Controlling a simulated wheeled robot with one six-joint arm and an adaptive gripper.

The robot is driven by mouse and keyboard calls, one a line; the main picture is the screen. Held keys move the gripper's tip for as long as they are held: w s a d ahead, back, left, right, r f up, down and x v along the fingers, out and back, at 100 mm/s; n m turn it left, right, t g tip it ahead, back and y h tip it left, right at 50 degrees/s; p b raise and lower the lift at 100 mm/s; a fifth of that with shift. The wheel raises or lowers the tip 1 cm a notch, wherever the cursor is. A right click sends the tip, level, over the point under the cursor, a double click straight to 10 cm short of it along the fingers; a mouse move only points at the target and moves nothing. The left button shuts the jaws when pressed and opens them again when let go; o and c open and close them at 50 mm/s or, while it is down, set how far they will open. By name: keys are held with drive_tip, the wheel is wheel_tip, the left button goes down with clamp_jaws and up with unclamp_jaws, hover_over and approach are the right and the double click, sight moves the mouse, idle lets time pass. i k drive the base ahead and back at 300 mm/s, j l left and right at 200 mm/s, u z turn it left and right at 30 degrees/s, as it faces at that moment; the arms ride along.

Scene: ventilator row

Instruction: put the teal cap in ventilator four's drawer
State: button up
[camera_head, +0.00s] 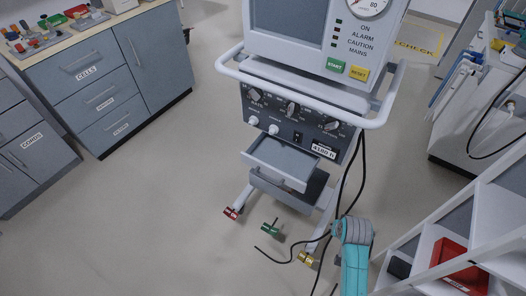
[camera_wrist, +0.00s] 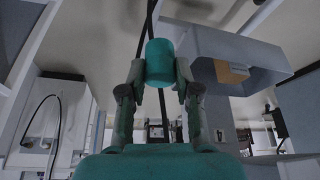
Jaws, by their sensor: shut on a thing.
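A teal cap (camera_wrist: 160,62), a short cylinder, sits between the two fingers of my gripper (camera_wrist: 158,78) in the wrist view. The fingers are closed on its sides. In the head view a ventilator (camera_head: 318,75) stands in the middle, with a light grey drawer (camera_head: 283,160) pulled out below its knob panel. The drawer's inside looks bare. A darker grey tray or lower drawer shows beneath it. My teal and grey arm shows at the lower right, to the right of the drawer and apart from it in the picture. My gripper and the cap cannot be made out there.
Black cables (camera_head: 342,195) hang right of the drawer. Red, green and yellow pieces lie around the ventilator's feet. A white shelf holds a red bin (camera_head: 460,262) at lower right. Blue-grey cabinets (camera_head: 100,80) stand left. A grey open box (camera_wrist: 235,55) is right of the cap. Floor at left is clear.

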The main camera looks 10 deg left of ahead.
sight(279, 163)
drive_tip(key=i+j+u, duration=0.1)
drive_tip(key=i+u, duration=0.15)
drive_tip(key=u, duration=0.25)
drive_tip(key=i+u, duration=0.25)
drive_tip(key=u, duration=0.2)
